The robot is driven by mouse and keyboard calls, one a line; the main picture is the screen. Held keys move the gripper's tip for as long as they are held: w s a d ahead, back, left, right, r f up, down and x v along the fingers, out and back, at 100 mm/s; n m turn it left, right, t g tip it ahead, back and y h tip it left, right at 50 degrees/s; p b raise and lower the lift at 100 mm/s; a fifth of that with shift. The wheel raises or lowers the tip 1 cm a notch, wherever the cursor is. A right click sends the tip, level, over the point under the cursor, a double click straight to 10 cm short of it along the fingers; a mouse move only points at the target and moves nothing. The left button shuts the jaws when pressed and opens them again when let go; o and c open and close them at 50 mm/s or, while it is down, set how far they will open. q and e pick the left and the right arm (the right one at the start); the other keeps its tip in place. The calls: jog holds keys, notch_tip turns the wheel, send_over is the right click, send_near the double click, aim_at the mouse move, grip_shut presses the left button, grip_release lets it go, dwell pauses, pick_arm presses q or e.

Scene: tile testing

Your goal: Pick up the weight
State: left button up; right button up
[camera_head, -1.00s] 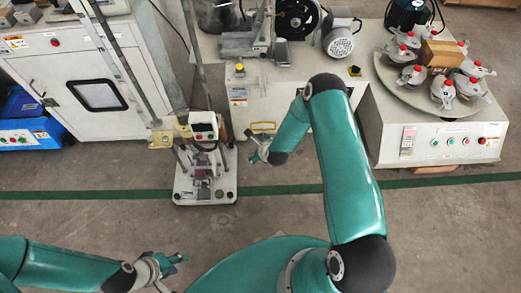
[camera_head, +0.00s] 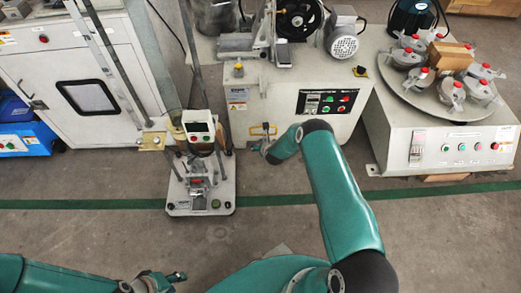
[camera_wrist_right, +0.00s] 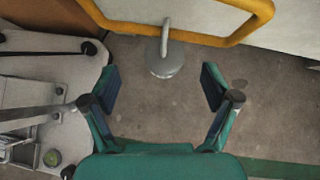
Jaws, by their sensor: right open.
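The weight (camera_wrist_right: 165,62) is a grey round disc with an upright handle. In the right wrist view it stands on the floor beyond my fingertips, by a yellow frame. My right gripper (camera_wrist_right: 161,85) is open and empty, its two fingers apart, with the weight ahead of the gap. In the head view my right gripper (camera_head: 262,140) is small, in front of the white machine, and I cannot make out the weight there. My left gripper (camera_head: 163,279) is low at the left in the head view, with nothing visible in it; its jaws are unclear.
A small white test stand (camera_head: 202,205) stands left of my right gripper; its base (camera_wrist_right: 80,68) is close in the right wrist view. A yellow bar (camera_wrist_right: 215,40) crosses beyond the weight. White machines (camera_head: 285,125) line the back. The foreground floor (camera_head: 430,235) is clear.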

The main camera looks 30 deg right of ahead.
jog(key=b+x, duration=0.2)
jog(key=x, duration=0.1)
jog(key=b+x, duration=0.1)
jog(key=x, duration=0.1)
jog(key=shift+d+f, duration=0.25)
jog(key=shift+d, duration=0.05)
jog(key=shift+w+d+f+b, duration=0.1)
jog(key=shift+w+b, duration=0.2)
grip_shut()
jog(key=shift+w+r, duration=0.1)
jog(key=shift+r, duration=0.1)
